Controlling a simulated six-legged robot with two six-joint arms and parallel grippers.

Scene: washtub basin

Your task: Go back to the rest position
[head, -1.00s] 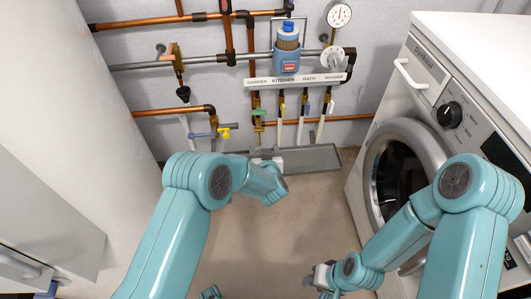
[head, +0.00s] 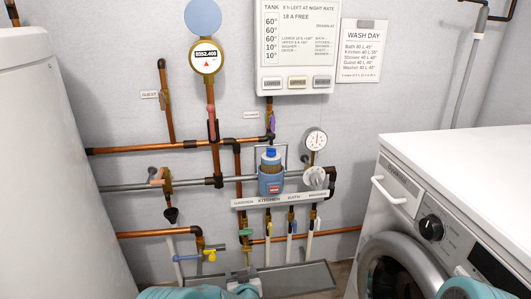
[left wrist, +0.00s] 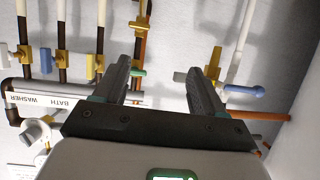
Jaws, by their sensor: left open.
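My left gripper (head: 243,286) shows only in part at the bottom edge of the head view, in front of the grey floor tray. In the left wrist view its two dark fingers (left wrist: 158,78) are spread apart with nothing held between them. Brass valves and pale pipes show beyond the fingertips. The teal top of my left arm shows at the bottom edge. A small teal part of my right arm shows at the bottom right, and my right gripper is out of view.
Copper pipes, a blue-capped filter (head: 271,175) and a labelled valve strip (head: 281,199) are on the wall. A gauge (head: 316,139) and a round meter (head: 206,58) sit above. The tray (head: 305,279) lies below the valves.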

